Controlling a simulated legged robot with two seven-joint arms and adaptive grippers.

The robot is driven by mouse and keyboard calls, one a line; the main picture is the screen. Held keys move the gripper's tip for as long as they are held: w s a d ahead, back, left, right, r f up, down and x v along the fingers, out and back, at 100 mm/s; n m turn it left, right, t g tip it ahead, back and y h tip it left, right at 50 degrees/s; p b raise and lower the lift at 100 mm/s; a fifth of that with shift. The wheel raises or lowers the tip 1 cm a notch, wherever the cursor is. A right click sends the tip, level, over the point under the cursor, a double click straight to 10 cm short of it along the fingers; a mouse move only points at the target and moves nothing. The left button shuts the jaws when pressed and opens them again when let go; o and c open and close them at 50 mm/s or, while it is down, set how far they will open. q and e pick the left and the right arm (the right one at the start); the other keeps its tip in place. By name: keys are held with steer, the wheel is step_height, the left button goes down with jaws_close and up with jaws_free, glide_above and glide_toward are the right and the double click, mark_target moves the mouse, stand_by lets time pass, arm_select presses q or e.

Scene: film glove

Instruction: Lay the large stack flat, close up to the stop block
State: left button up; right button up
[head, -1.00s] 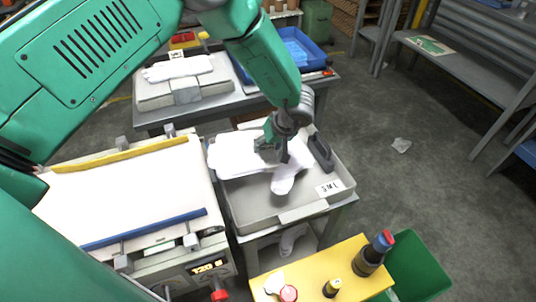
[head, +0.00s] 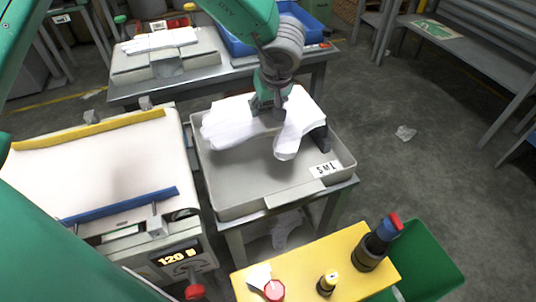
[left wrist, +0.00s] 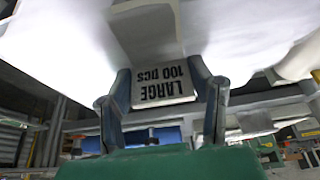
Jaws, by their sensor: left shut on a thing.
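The large stack, a thick bundle of white film gloves, shows in the head view (head: 229,124) over the grey tray (head: 240,192). My left gripper (head: 268,108) comes down from above and is shut on it. In the left wrist view the two fingers (left wrist: 163,85) close on the band, whose label (left wrist: 162,86) reads "LARGE 100 pcs". The stack seems raised off the tray floor, with glove ends hanging down on the right. The dark stop block (head: 321,140) stands at the tray's right side, partly hidden behind the stack. My right gripper is not in view.
A white-topped sealing machine (head: 90,165) with yellow and blue bars stands left of the tray. A back table holds another white stack (head: 160,40) and a blue bin (head: 300,28).

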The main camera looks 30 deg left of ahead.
mark_target(266, 116)
arm_select(q)
steer(key=f, duration=0.1)
steer(key=f+b, duration=0.1)
steer(key=f, duration=0.3)
steer(key=shift+a+f+b, duration=0.1)
steer(key=shift+a+b, duration=0.25)
steer(key=f, duration=0.1)
steer(key=f+b, duration=0.1)
steer(key=f, duration=0.1)
steer(key=f+b, duration=0.1)
steer(key=f, duration=0.1)
steer(key=shift+d, duration=0.25)
steer(key=shift+r, duration=0.15)
steer(key=shift+a, duration=0.1)
steer(key=o, duration=1.2)
